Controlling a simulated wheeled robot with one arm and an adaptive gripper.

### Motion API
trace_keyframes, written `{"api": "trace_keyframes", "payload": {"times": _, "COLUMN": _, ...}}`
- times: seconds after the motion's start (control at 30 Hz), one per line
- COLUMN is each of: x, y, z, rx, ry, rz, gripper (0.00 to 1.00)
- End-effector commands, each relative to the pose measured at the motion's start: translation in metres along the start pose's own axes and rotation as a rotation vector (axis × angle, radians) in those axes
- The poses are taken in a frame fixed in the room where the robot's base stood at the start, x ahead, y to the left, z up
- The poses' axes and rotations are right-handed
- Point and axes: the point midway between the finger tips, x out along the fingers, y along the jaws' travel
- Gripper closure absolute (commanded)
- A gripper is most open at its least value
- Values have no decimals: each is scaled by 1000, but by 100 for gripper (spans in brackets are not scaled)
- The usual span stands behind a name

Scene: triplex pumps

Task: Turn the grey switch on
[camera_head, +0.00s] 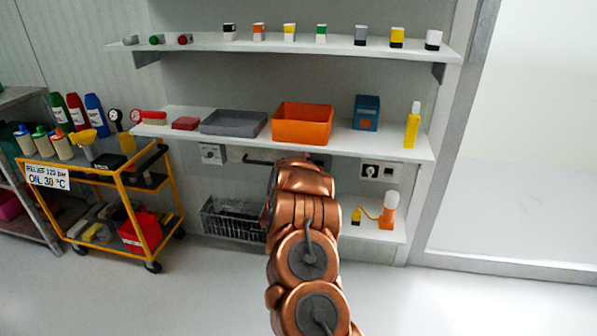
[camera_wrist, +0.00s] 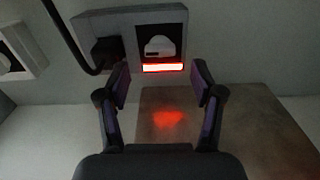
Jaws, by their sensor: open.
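In the wrist view a grey wall panel (camera_wrist: 128,38) carries a pale grey, rounded switch (camera_wrist: 159,46) in a dark square recess. A bar just under it glows red and white (camera_wrist: 163,68). My gripper (camera_wrist: 162,84) is open and empty. Its two dark fingers stand apart below the panel, one to each side of the switch's line, with the switch in view beyond the tips. I cannot tell whether they touch the panel. In the head view my copper-coloured arm hides the gripper's fingers and most of this panel.
A black plug (camera_wrist: 107,52) with a cable sits left of the switch. A brown surface (camera_wrist: 225,115) below shows a red glow. Another wall plate (camera_head: 212,154) is at the left. An orange bin (camera_head: 303,124) stands on the shelf above, and a wire basket (camera_head: 232,220) is below.

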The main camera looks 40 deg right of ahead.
Motion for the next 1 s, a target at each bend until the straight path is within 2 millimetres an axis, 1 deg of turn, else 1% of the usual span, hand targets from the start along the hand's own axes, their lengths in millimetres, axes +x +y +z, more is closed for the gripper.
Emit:
{"api": "trace_keyframes", "payload": {"times": 0.1, "x": -16, "y": -1, "z": 0, "rx": 1, "ry": -4, "rz": -2, "gripper": 33}}
{"api": "trace_keyframes", "payload": {"times": 0.3, "x": -41, "y": -1, "z": 1, "rx": 0, "ry": -4, "rz": -2, "gripper": 33}}
{"api": "trace_keyframes", "payload": {"times": 0.6, "x": -70, "y": -1, "z": 0, "rx": 0, "ry": -3, "rz": -1, "gripper": 33}}
{"api": "trace_keyframes", "payload": {"times": 0.77, "x": -76, "y": 0, "z": 0, "rx": 1, "ry": -1, "rz": -1, "gripper": 33}}
{"api": "trace_keyframes", "payload": {"times": 1.0, "x": -76, "y": 0, "z": 0, "rx": 1, "ry": 0, "rz": 0, "gripper": 33}}
